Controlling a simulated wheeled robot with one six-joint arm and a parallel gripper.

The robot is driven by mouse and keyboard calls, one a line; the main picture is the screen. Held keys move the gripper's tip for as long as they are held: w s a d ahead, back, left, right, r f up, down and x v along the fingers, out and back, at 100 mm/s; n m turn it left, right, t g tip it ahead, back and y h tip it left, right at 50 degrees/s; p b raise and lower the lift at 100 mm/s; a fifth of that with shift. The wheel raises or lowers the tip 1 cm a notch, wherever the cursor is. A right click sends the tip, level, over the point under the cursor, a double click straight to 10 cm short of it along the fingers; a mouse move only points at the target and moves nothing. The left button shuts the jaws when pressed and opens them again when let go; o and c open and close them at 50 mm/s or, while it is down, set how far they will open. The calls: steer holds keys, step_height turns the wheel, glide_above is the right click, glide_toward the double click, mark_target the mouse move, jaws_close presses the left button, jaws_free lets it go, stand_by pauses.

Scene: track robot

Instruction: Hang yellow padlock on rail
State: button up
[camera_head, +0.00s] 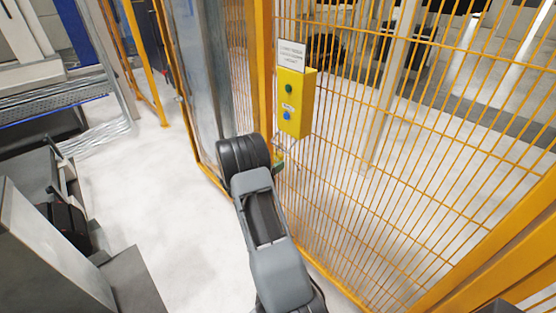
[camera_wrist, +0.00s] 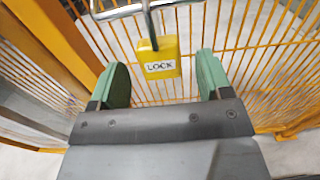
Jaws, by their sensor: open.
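The yellow padlock (camera_wrist: 161,62), labelled LOCK, is in the upper middle of the wrist view, with its body below the metal rail (camera_wrist: 118,12). Its dark shackle reaches up to the rail and seems to loop it, but the top is cut off by the picture edge. My gripper (camera_wrist: 162,78) is open, with one green finger on each side of the padlock and a visible gap to both. In the head view my arm hides most of the gripper, and only a small yellow-green patch shows past the wrist.
An orange mesh fence (camera_head: 400,170) stands close in front and to the right. A yellow control box (camera_head: 293,103) with a green and a blue button hangs on it, under a white sign (camera_head: 291,55). The pale floor (camera_head: 165,220) on the left is clear.

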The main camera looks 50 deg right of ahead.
steer(key=a+b, duration=0.1)
steer(key=a, duration=1)
steer(key=s+a+f+m+g+y, duration=0.4)
steer(key=s+a+m+y, duration=0.3)
steer(key=s+m+y, duration=0.25)
steer(key=s+a+r+m+t+y, duration=0.3)
steer(key=a+r, duration=0.3)
steer(key=a, duration=0.3)
steer(key=s+a+r+m+t+y, duration=0.4)
steer(key=a+r, duration=0.3)
steer(key=a, duration=0.2)
steer(key=shift+s+a+t+y, duration=0.25)
steer(key=shift+s+t+y, duration=0.05)
steer(key=shift+t+y, duration=0.6)
steer(key=shift+m, duration=0.35)
steer(key=shift+c, duration=0.4)
